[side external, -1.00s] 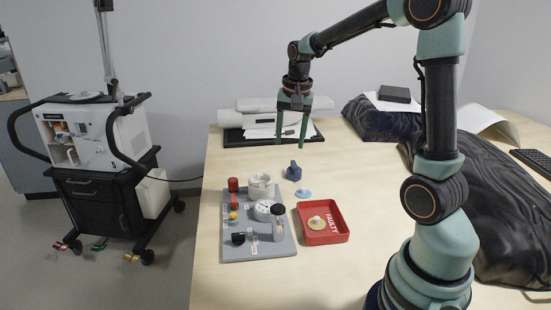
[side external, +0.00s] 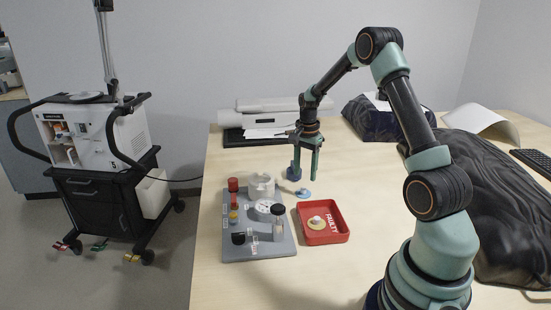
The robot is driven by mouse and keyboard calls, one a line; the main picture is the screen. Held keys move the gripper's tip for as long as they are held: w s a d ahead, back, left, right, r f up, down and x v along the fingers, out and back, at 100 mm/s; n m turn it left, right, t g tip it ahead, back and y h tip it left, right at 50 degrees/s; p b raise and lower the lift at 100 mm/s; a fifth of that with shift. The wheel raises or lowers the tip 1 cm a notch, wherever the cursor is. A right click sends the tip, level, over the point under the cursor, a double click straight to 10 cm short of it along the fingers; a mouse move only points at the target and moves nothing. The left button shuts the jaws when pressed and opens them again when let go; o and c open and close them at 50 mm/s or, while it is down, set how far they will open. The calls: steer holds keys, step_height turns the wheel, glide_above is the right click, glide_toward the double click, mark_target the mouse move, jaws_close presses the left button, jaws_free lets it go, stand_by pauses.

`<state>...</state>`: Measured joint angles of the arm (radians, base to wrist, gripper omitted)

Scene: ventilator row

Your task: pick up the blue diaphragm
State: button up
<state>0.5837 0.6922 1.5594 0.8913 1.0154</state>
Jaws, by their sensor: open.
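The blue diaphragm (side external: 304,194) is a small light-blue disc with a pale raised centre. It lies on the table between the grey board and the red tray. My gripper (side external: 306,178) points down with its green fingers apart and nothing visible between them. Its fingertips appear just above and behind the diaphragm; the exact height gap is hard to tell. A dark blue knob-like part (side external: 293,173) stands close to the left finger, partly overlapped by it.
The red tray (side external: 346,236) marked FAULTY holds a yellowish disc (side external: 316,223). The grey board (side external: 272,250) bears several parts, including a white round body (side external: 262,185) and a clear jar (side external: 278,224). A black tray (side external: 232,137) with papers lies behind. Table front is clear.

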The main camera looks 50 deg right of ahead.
mark_target(304, 188)
steer(key=shift+f, duration=2.7)
steer(key=shift+w, duration=0.1)
steer(key=shift+c, duration=0.3)
jaws_close()
